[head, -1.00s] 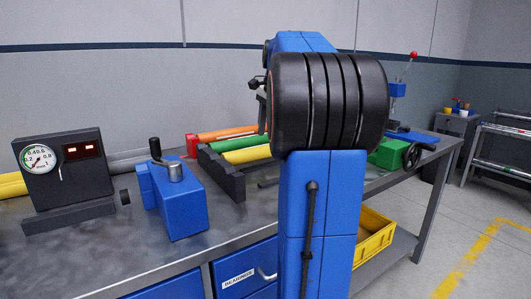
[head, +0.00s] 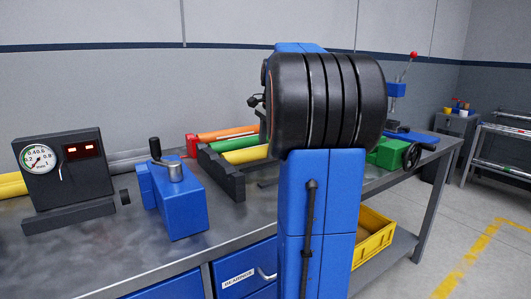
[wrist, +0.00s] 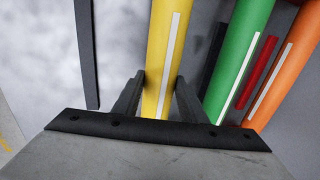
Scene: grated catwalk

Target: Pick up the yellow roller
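The yellow roller (head: 245,155) lies nearest in a row with a green and an orange roller on the bench, behind a dark notched block. In the wrist view the yellow roller (wrist: 168,45), with a white stripe along it, runs down between the two fingers of my gripper (wrist: 160,78). The fingers are apart, one on each side of the roller and close to it; I see no clear grip on it. In the head view my gripper is hidden behind my own arm.
The green roller (wrist: 238,65) and the orange roller (wrist: 290,70) lie right of the yellow one in the wrist view. A blue block with a crank (head: 178,200) and a gauge box (head: 65,170) stand on the bench. A yellow bin (head: 373,238) sits below.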

